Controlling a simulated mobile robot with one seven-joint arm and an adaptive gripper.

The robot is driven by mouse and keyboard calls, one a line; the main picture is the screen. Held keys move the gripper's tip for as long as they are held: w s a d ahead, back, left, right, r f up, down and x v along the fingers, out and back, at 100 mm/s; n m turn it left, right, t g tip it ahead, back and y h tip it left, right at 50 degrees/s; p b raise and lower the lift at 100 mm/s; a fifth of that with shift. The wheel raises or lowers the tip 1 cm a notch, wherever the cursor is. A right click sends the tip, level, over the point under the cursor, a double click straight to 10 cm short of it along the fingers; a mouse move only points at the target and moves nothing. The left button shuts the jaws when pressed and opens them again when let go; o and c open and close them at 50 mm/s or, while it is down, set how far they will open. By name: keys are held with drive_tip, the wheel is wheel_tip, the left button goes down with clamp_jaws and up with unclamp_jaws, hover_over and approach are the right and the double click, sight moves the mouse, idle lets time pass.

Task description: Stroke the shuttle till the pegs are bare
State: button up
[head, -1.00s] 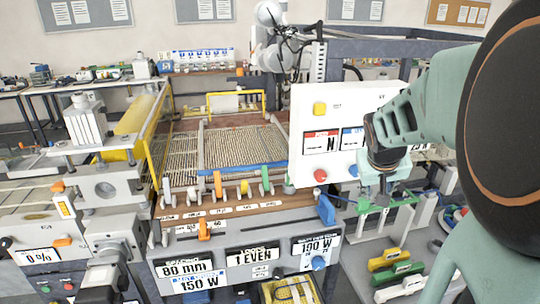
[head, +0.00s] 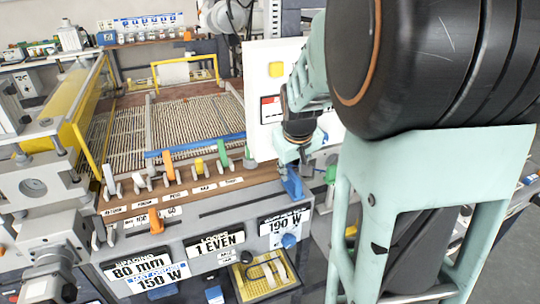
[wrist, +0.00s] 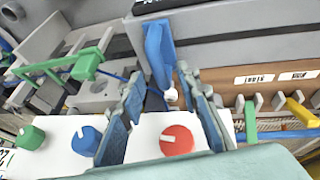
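A blue upright handle (head: 291,186) stands at the right end of the grey front panel; it also shows in the wrist view (wrist: 158,52). I cannot tell for sure whether it is the shuttle. My gripper (head: 293,160) points down just above it. In the wrist view my two fingers (wrist: 163,82) are spread apart, with the blue handle's lower end ahead between their tips; contact cannot be told. Several peg-like uprights, white, orange (head: 168,166), yellow (head: 199,168) and green (head: 222,154), line the brown labelled strip (head: 180,196). What the pegs carry is unclear.
An orange handle (head: 155,220) stands at the panel's left. Behind lies the mesh bed (head: 195,125) with a blue bar (head: 190,146) along its near edge. A white control board with a red knob (wrist: 176,141) is close beside my fingers. A yellow tray (head: 265,277) sits below.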

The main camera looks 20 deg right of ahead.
drive_tip(key=shift+w+d+f, duration=0.1)
drive_tip(key=shift+w+f, duration=0.15)
drive_tip(key=shift+f, duration=0.3)
drive_tip(key=shift+c, duration=0.5)
clamp_jaws()
